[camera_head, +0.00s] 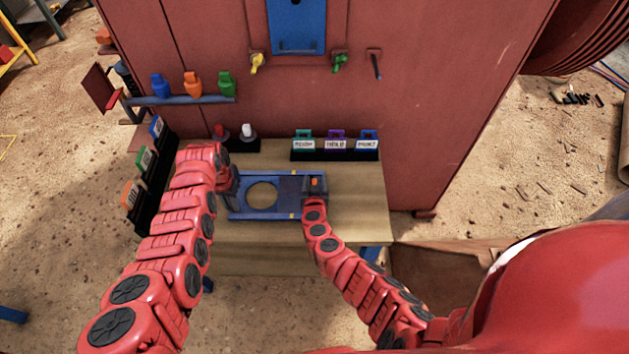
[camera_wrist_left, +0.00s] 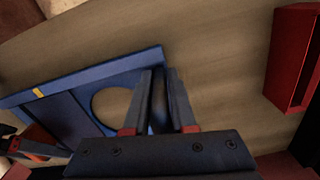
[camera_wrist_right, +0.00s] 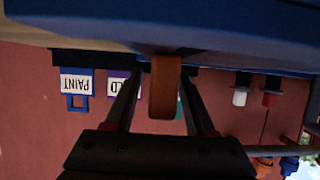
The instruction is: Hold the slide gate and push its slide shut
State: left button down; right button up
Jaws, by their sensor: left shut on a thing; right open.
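The blue slide gate (camera_head: 283,209) lies flat on the wooden table, its round opening uncovered with bare wood showing through. It also shows in the left wrist view (camera_wrist_left: 127,66), where its darker slide plate (camera_wrist_left: 72,116) lies beside the hole. My left gripper (camera_head: 232,186) is shut on the gate's left end, and its fingers (camera_wrist_left: 159,80) straddle the frame's edge. My right gripper (camera_head: 316,188) is open at the gate's right end. In the right wrist view an orange handle (camera_wrist_right: 165,88) stands between its fingers; contact cannot be told.
Labelled black holders (camera_head: 334,155) stand at the table's back right, and more line its left edge (camera_head: 148,175). A red and a white knob (camera_head: 247,132) stand behind the gate. A red machine wall (camera_head: 420,110) rises behind. The table's right part (camera_head: 360,205) is clear.

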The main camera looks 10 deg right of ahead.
jog(key=shift+c, duration=0.2)
grip_shut()
jog(key=shift+a, duration=0.1)
dwell(1.2)
